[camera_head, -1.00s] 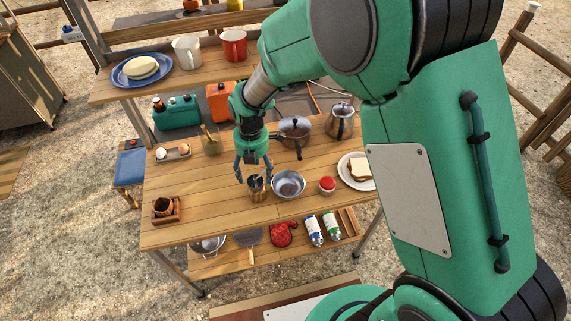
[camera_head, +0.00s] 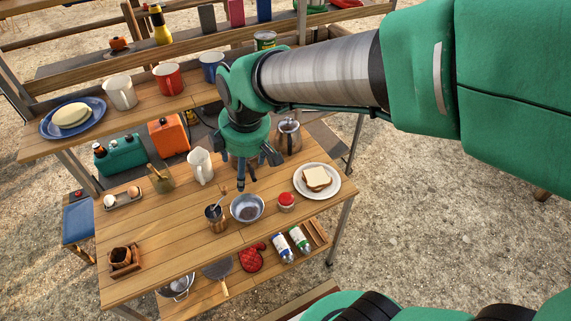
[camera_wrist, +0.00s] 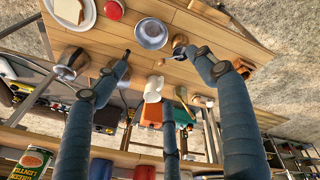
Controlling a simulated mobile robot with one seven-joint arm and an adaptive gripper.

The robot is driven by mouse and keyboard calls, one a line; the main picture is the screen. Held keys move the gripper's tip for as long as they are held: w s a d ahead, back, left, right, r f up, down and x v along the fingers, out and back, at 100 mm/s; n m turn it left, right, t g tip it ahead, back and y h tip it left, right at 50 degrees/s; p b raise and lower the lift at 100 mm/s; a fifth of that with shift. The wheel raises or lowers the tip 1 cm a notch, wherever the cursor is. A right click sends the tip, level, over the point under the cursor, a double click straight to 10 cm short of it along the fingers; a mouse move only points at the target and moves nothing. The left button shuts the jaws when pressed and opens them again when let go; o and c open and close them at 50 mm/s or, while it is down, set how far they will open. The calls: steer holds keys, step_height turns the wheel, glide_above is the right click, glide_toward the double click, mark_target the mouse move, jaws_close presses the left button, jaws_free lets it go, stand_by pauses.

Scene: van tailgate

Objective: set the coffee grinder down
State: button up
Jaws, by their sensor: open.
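The coffee grinder (camera_head: 216,219), a small metal cylinder with a thin handle sticking up, stands upright on the wooden table (camera_head: 175,235), left of and close to a metal bowl (camera_head: 247,208). In the wrist view, the grinder (camera_wrist: 180,41) shows near the tip of the right finger, beside the bowl (camera_wrist: 151,33). My gripper (camera_head: 243,180) is open and empty, its fingers spread above the back of the table. It is higher than the grinder and apart from it. In the wrist view, the fingers of my gripper (camera_wrist: 158,75) are spread with nothing between them.
A white pitcher (camera_head: 200,166) and a steel kettle (camera_head: 288,136) stand near my fingers; a pot behind them is mostly hidden. A red-lidded jar (camera_head: 286,201) and a sandwich plate (camera_head: 317,181) are to the right. Mugs line the raised shelf (camera_head: 142,110).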

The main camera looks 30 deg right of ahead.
steer(key=s+d+r+m+t, duration=0.1)
steer(key=s+d+r+m, duration=0.2)
steer(key=s+m, duration=0.3)
steer(key=s+d+r+m+t, duration=0.1)
steer(key=s+d+r+m, duration=0.1)
steer(key=s+r+m, duration=0.3)
steer(key=s+m, duration=0.1)
steer(key=s, duration=0.3)
steer(key=shift+d+m+t, duration=0.3)
steer(key=shift+d, duration=0.1)
